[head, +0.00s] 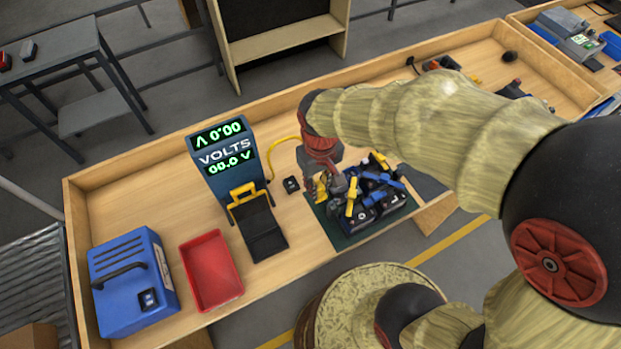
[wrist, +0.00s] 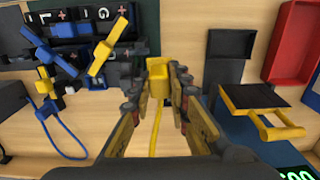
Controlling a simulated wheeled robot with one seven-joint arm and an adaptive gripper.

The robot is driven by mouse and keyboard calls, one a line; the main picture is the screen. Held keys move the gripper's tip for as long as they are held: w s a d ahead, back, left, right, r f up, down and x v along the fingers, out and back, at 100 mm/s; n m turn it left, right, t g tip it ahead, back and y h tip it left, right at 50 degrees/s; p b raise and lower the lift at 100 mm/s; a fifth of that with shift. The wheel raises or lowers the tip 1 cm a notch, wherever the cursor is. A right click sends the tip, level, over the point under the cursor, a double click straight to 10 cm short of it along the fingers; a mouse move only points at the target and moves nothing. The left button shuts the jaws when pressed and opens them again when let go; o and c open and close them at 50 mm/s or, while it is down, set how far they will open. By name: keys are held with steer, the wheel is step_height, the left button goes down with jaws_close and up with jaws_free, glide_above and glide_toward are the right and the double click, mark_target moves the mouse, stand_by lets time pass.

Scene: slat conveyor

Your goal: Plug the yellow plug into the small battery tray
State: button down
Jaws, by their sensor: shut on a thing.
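My gripper (wrist: 160,70) is shut on a yellow plug (wrist: 158,80), held between its two fingertips. A yellow cable (wrist: 155,132) trails from the plug back between the fingers. In the head view my gripper (head: 328,185) is at the left edge of a dark green mat (head: 340,236), with the yellow plug (head: 321,188) partly hidden. Black battery blocks (head: 382,212), crowded with blue and yellow connectors, stand on the mat. I cannot tell which is the small battery tray.
A meter (head: 222,157) reading VOLTS stands behind a black tray (head: 265,238) with a yellow clamp (head: 243,194). A red bin (head: 211,270) and blue case (head: 130,280) are further left. A small black box (head: 291,185) sits near my gripper. Low wooden walls edge the bench.

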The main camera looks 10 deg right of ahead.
steer(key=shift+s+d+r+n, duration=0.1)
steer(key=shift+s+r+n, duration=0.1)
steer(key=shift+n, duration=0.8)
steer(key=n, duration=0.3)
steer(key=shift+f+n+p, duration=0.1)
steer(key=shift+n+p, duration=0.2)
steer(key=n, duration=0.3)
steer(key=shift+n, duration=0.3)
steer(key=n, duration=0.4)
steer(key=shift+n+p, duration=0.4)
steer(key=n, duration=0.3)
steer(key=shift+n, duration=0.4)
steer(key=shift+w, duration=0.1)
steer(key=w+d, duration=1)
steer(key=d, duration=0.2)
steer(key=shift+d+f, duration=0.25)
steer(key=shift+d, duration=0.15)
